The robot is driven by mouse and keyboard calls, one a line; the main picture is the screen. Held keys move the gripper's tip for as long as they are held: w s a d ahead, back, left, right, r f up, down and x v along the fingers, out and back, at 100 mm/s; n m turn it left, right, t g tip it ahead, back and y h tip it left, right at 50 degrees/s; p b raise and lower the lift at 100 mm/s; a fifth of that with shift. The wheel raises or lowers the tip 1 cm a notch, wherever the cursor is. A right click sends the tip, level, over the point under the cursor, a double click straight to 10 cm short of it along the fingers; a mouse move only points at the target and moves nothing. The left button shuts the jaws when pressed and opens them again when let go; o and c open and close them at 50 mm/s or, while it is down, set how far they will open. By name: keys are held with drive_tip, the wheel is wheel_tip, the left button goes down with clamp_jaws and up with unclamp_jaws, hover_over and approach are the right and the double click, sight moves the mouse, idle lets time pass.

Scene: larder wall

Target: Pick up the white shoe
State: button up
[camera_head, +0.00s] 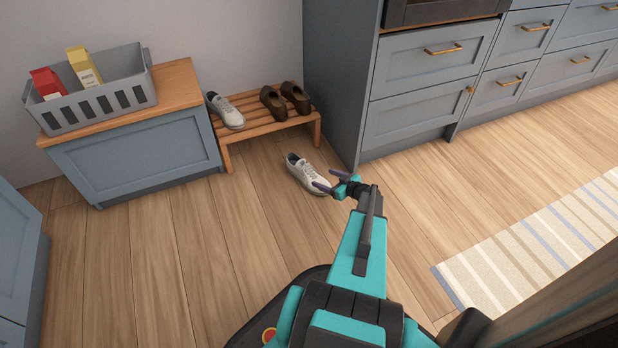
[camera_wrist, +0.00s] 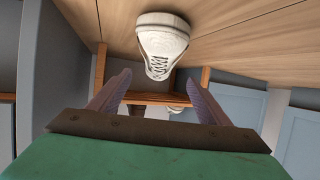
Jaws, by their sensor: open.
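A white shoe (camera_head: 304,172) lies on the wooden floor in front of the low shoe rack, its near end partly behind my gripper in the head view. It also shows in the wrist view (camera_wrist: 162,42), beyond my fingertips, with its laces visible. A second white shoe (camera_head: 226,110) stands on the left of the rack. My gripper (camera_head: 333,183) is open, close to the floor shoe; in the wrist view its two fingers (camera_wrist: 160,92) are spread with nothing between them. I cannot tell the exact gap to the shoe.
The slatted wooden rack (camera_head: 256,124) also holds a pair of brown shoes (camera_head: 284,100). A blue-grey bench (camera_head: 138,158) with a grey basket (camera_head: 100,108) stands to its left. Blue-grey drawers (camera_head: 425,104) stand to the right. A striped rug (camera_head: 540,245) lies at right. Floor left of my arm is clear.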

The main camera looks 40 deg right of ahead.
sight(313, 174)
drive_tip(key=shift+b+x, duration=0.8)
drive_tip(key=shift+x, duration=2.8)
drive_tip(key=shift+f, duration=0.1)
drive_tip(key=shift+w+f+b, duration=0.3)
drive_tip(key=shift+w+b, duration=0.15)
drive_tip(key=shift+w, duration=0.15)
drive_tip(key=shift+b+x, duration=0.7)
drive_tip(key=shift+x, duration=1.15)
drive_tip(key=shift+d+r, duration=0.1)
drive_tip(key=shift+r, duration=0.05)
drive_tip(key=c, duration=1.3)
drive_tip(key=shift+c, duration=0.2)
drive_tip(key=shift+r, duration=0.1)
